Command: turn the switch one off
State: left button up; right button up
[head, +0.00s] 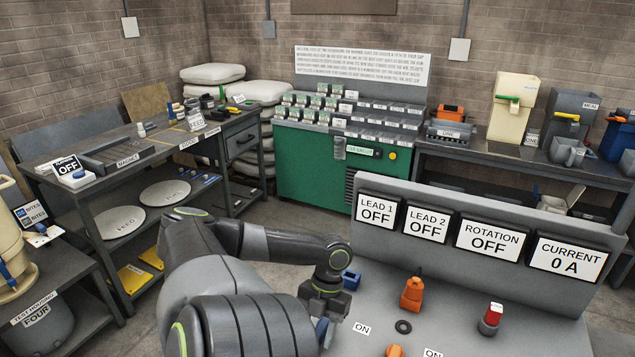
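The grey control panel (463,278) carries display signs reading LEAD 1 OFF (376,211), LEAD 2 OFF (426,223), ROTATION OFF (488,241) and CURRENT 0 A (568,259). An orange switch handle (411,294) stands on the panel, and another orange piece (395,351) is cut by the bottom edge. No label visibly names switch one. My arm partly hides this area, so I cannot tell whether the fingers touch or hold the blue part. My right gripper is out of view.
A blue block (351,280) sits just right of my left gripper. ON labels (362,328), a black ring (403,327) and a red-topped button (490,318) are on the panel. Behind stand a green cabinet (310,165) and a workbench (527,167).

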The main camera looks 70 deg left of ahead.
pick_arm(q)
jog(key=p+v, duration=0.4)
jog(key=v, duration=1.3)
jog(key=shift+r, duration=0.15)
jog(key=shift+w+a, duration=0.1)
jog(key=shift+w, duration=0.05)
